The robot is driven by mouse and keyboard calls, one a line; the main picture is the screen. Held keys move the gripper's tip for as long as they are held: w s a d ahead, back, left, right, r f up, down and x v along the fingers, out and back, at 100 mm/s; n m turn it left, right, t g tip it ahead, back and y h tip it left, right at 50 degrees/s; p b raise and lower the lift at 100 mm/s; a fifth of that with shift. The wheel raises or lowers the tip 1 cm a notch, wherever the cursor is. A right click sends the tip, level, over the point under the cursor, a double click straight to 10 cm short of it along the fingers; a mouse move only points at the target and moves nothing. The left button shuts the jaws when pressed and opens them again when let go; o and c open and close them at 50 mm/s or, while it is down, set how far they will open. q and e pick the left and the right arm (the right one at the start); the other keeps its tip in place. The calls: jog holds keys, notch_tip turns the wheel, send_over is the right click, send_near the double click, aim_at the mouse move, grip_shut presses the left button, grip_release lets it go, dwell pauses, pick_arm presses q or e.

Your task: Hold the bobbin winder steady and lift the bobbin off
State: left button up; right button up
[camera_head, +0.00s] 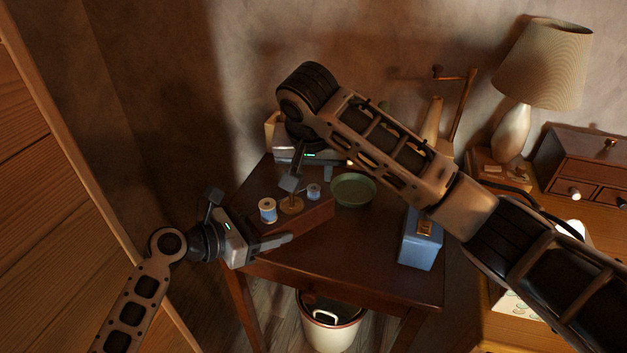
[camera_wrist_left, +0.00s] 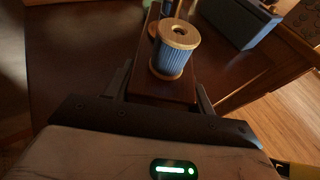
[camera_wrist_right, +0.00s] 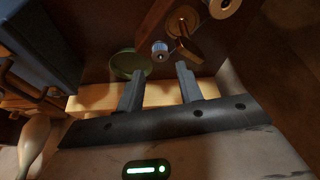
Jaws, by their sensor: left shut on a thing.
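The bobbin winder has a dark wooden base (camera_head: 312,218) on the table. A spool of blue thread (camera_head: 267,210) stands at its near end, large in the left wrist view (camera_wrist_left: 175,52). Beyond it is a round brass-coloured part, and then a small bobbin (camera_head: 313,190), upright on the far end. My left gripper (camera_head: 288,239) is shut on the near end of the base, one finger on each side. My right gripper (camera_head: 328,172) is open and empty behind the bobbin. In the right wrist view the bobbin (camera_wrist_right: 160,51) lies beyond the fingertips, apart from them.
A green dish (camera_head: 353,190) sits right of the winder. A blue box (camera_head: 421,238) stands near the table's right edge. A light wooden box (camera_head: 272,128) is behind my right gripper. A lamp (camera_head: 515,130) stands at right. The table's front middle is clear.

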aim_at(314, 187)
jog(key=x, duration=0.6)
jog(key=shift+r, duration=0.1)
jog(key=c, duration=0.7)
